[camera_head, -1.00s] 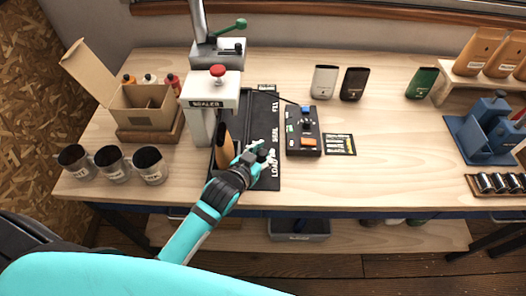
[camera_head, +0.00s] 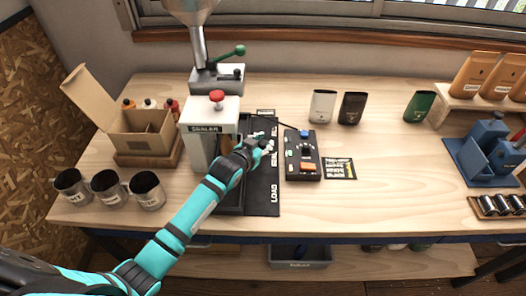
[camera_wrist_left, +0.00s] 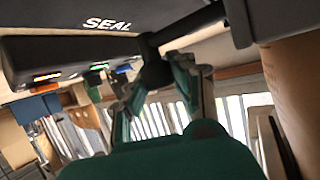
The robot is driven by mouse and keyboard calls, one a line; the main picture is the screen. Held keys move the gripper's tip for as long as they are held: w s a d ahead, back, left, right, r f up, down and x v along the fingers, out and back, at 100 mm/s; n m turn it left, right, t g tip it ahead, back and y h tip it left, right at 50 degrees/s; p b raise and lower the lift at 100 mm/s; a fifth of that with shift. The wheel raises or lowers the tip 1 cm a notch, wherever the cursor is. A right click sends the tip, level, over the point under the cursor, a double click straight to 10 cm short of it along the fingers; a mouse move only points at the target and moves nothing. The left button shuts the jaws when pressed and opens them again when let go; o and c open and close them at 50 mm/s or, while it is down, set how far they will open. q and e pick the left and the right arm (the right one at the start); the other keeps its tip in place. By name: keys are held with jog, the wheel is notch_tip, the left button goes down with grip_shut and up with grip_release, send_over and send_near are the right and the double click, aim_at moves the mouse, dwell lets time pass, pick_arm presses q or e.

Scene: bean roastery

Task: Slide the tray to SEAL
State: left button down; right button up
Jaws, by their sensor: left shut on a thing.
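My left gripper (camera_head: 262,146) is shut on the dark handle (camera_wrist_left: 185,27) of the tray, beside the SEAL label. The dark tray body (camera_wrist_left: 239,22) shows at the top of the left wrist view, and my arm mostly hides it in the head view. A brown pouch (camera_head: 227,140) stands at the tray, under the sealer (camera_head: 211,116), and is partly hidden. The black mat (camera_head: 264,180) carries FILL, SEAL and LOAD labels; SEAL (camera_wrist_left: 107,24) also shows in the left wrist view. My right gripper is not in view.
A black control box (camera_head: 302,157) with coloured buttons stands right of the mat. Several metal cups (camera_head: 108,188) and an open cardboard box (camera_head: 142,128) are left of the sealer. The table (camera_head: 390,185) is clear at centre right.

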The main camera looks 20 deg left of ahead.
pick_arm(q)
jog(key=c, duration=1)
grip_release()
jog(key=shift+c, duration=0.2)
jog(key=shift+s, duration=0.1)
jog(key=v, duration=1.1)
jog(key=shift+s+r, duration=0.25)
jog(key=shift+s, duration=0.1)
jog(key=shift+a, duration=0.1)
